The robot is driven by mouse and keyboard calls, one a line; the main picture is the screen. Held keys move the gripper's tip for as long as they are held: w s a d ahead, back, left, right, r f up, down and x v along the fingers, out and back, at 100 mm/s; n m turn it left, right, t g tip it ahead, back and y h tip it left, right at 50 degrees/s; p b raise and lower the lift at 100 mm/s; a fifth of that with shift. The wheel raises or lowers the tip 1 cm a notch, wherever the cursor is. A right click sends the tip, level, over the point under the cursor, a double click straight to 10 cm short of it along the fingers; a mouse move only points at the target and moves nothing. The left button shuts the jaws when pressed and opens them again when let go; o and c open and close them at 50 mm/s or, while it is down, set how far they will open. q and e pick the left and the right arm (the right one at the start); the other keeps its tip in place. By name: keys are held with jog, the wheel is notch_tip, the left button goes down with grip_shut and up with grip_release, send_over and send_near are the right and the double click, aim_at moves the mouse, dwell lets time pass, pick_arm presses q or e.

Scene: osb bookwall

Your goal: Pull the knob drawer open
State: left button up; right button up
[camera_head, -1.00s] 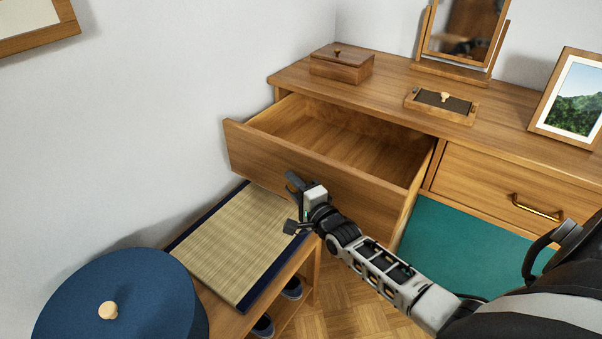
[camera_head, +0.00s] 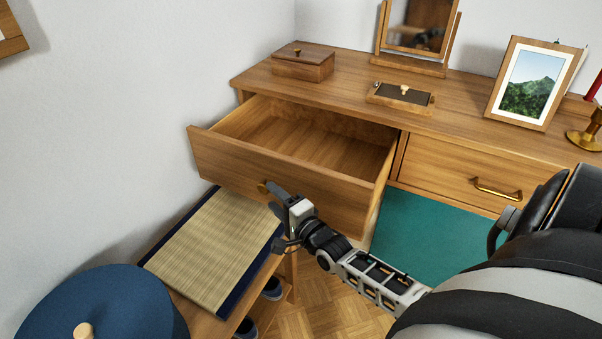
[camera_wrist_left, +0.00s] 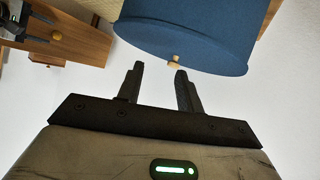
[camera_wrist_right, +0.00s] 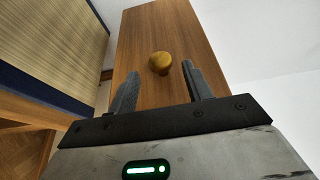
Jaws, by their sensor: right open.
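The knob drawer (camera_head: 230,165) in the left of the dresser stands pulled well out, and its empty inside shows in the head view. Its round brass knob (camera_wrist_right: 160,63) shows in the right wrist view, on the wooden drawer front (camera_wrist_right: 150,30). My right gripper (camera_head: 272,220) is at the drawer front, close to the knob (camera_head: 263,187). In the right wrist view its fingers (camera_wrist_right: 160,85) are apart, with the knob just beyond the tips and nothing held. My left gripper (camera_wrist_left: 158,75) is open and empty, with a blue round thing (camera_wrist_left: 185,35) beyond it.
A bench with a woven mat (camera_head: 215,245) lies below the drawer. The blue round thing with a pale knob (camera_head: 95,305) is at the lower left. A wooden box (camera_head: 303,65), mirror (camera_head: 415,25) and picture frame (camera_head: 530,85) stand on the dresser. A brass-handled drawer (camera_head: 450,170) is shut.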

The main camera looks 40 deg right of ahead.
pick_arm(q)
jog(key=shift+p, duration=0.4)
pick_arm(e)
jog(key=s, duration=1)
jog(key=shift+s, duration=0.35)
pick_arm(q)
jog(key=shift+r, duration=0.1)
jog(key=r+p, duration=0.1)
jog(key=p, duration=0.2)
jog(key=r+p, duration=0.1)
jog(key=p, duration=0.2)
jog(key=shift+a+r+g, duration=0.1)
jog(key=shift+a+g, duration=0.2)
jog(key=shift+g, duration=0.1)
pick_arm(e)
jog(key=s+a+r+n+g+y, duration=0.1)
jog(key=s+a+r+n+g, duration=0.1)
jog(key=a+n, duration=0.7)
jog(key=s+a+r+n+g+y, duration=0.2)
jog(key=s+a+n+g, duration=0.3)
jog(key=s+a+n, duration=0.2)
jog(key=a+n, duration=0.2)
jog(key=n, duration=0.2)
jog(key=shift+r, duration=0.25)
pick_arm(q)
jog(key=shift+s+y, duration=0.1)
jog(key=shift+y, duration=0.2)
pick_arm(e)
jog(key=shift+y, duration=0.3)
